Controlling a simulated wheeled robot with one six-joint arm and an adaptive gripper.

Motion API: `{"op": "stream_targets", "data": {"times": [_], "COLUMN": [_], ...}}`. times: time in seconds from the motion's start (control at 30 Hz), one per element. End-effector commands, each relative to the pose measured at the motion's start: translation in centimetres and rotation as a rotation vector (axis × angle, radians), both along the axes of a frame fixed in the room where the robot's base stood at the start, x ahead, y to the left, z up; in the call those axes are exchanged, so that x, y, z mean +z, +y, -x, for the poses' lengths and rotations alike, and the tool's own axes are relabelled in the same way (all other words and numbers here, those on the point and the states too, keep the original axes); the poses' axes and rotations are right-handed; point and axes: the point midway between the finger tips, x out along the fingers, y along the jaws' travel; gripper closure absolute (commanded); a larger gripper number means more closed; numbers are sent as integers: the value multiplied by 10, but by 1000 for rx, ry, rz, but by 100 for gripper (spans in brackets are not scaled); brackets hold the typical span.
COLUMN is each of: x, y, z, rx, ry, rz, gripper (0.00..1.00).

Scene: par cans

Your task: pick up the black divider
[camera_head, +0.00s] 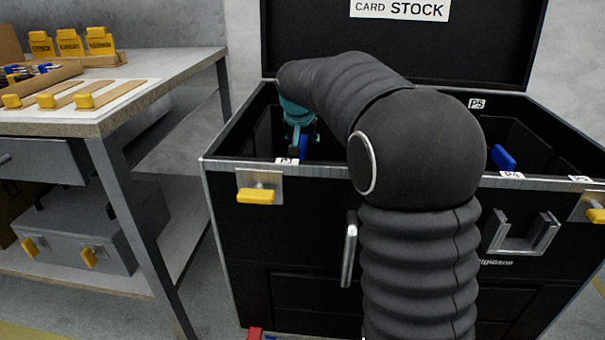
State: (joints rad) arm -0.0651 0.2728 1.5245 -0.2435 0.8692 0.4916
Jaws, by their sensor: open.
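A large black case (225,163) with a metal-edged rim stands open, its lid raised behind. My gripper (299,142), a teal part at the end of my black arm, points down into the left part of the case. It is open, its fingers small and partly hidden. A blue piece (304,148) is just beside the fingertips; I cannot tell whether they touch. A dark upright panel, perhaps a black divider (264,134), shows left of my gripper. Another dark panel (520,138) stands in the right part, with a blue piece (503,157) before it. My arm hides the middle of the case.
A workbench (160,66) stands at left, with yellow-ended wooden pieces (58,95) and yellow tags (70,42). A grey box (88,235) is on its lower shelf. The case has a yellow latch (256,196) and a metal handle (525,235) at its front.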

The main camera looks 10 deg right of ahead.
Motion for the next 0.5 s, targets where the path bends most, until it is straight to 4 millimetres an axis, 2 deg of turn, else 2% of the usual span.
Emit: {"op": "stream_targets", "data": {"times": [0.07, 0.23, 0.27, 0.5], "x": [0, 0, 0, 2], "y": [0, 0, 0, 0], "z": [0, 0, 0, 0], "rx": [0, 0, 0, 0], "ry": [0, 0, 0, -2], "rz": [0, 0, 0, 0], "gripper": [55, 97, 100, 100]}}
